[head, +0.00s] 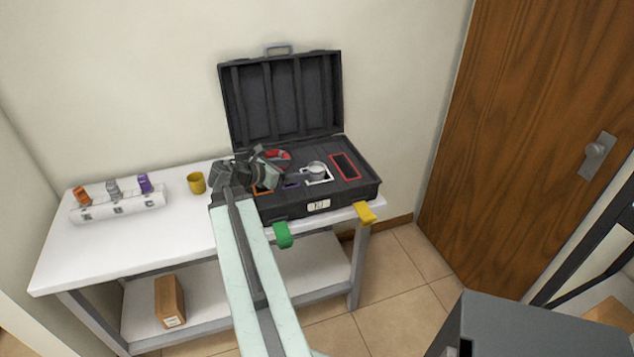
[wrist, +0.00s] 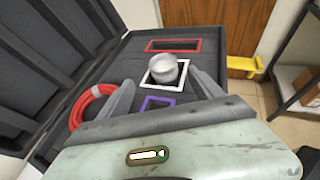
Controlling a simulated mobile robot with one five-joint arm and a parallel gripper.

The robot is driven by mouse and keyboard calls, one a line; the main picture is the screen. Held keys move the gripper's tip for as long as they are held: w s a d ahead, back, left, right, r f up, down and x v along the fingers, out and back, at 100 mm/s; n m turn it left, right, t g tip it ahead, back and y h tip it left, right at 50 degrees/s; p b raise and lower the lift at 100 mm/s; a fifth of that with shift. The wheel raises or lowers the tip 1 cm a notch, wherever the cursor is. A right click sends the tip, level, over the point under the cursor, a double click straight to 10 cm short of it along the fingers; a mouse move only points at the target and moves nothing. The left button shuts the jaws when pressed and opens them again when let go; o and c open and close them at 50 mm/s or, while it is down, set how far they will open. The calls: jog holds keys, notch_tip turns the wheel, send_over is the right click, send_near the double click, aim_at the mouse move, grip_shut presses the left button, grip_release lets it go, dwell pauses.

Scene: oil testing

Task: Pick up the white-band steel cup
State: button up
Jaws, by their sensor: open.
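The white-band steel cup (head: 316,168) stands in the white-outlined slot of the open black case (head: 318,208) on the table. In the wrist view the cup (wrist: 164,69) is a round, pale metal shape just beyond my fingers, inside the white square outline. My gripper (head: 262,168) is over the left part of the case in the head view, left of the cup. In the wrist view my gripper (wrist: 163,97) has its two grey fingers spread apart, with the cup ahead of the gap and nothing held.
A coiled red cable (wrist: 92,103) lies left of my fingers in the case. Empty red (wrist: 174,45) and purple (wrist: 158,102) outlined slots flank the cup's slot. The raised lid (head: 281,98) stands behind. A yellow cup (head: 196,183) and a white rack (head: 118,203) are on the table's left.

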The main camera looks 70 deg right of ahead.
aim_at(322, 166)
jog(key=shift+s+d, duration=0.2)
jog(key=shift+s, duration=0.2)
jog(key=shift+b+x, duration=0.45)
jog(key=shift+x, duration=0.65)
jog(key=shift+b+x, duration=0.95)
jog(key=shift+x, duration=1.8)
jog(key=c, duration=1.5)
notch_tip(322, 166, up, 10)
jog(key=p, duration=1)
jog(key=shift+r, duration=0.1)
